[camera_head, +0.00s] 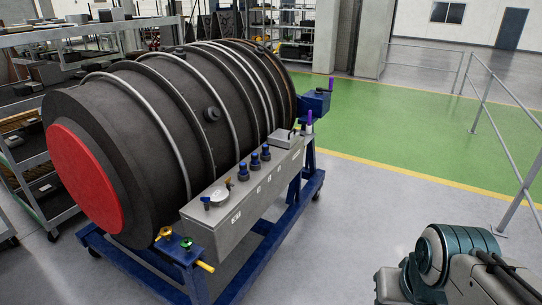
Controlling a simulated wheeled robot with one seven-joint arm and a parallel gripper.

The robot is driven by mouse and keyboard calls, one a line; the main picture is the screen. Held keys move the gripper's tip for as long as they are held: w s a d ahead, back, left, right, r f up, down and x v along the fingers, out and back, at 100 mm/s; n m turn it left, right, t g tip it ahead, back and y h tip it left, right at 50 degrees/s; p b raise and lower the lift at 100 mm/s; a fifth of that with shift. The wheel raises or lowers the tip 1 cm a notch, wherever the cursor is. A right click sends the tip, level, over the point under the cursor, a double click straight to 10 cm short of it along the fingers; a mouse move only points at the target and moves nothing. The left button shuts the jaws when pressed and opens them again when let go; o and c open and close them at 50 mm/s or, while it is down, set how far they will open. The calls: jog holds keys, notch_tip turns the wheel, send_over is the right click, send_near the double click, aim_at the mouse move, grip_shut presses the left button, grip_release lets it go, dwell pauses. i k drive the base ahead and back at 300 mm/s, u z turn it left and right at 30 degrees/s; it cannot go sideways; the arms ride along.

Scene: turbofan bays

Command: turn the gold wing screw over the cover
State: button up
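A grey box panel (236,222) runs along the side of a large dark turbofan casing. A round whitish cover (217,197) lies on the panel's top near its left end. A small gold wing screw (229,181) shows at the cover's far right edge. A dark blue piece (206,201) with a gold tint stands at the cover's left edge. The parts are too small to tell how either is turned. My arm shows at the lower right, well away from the panel. My gripper is not in view.
The turbofan casing (125,110) with a red end disc (82,180) rests on a blue wheeled stand (283,217). Yellow (164,233) and green (186,243) knobs sit at its near corner. Several blue knobs (254,162) line the panel. Grey floor before the panel is clear; a railing (489,97) stands right.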

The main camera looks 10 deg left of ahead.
aim_at(227, 181)
jog(key=u, duration=0.2)
jog(key=i, duration=1.85)
jog(key=u, duration=0.55)
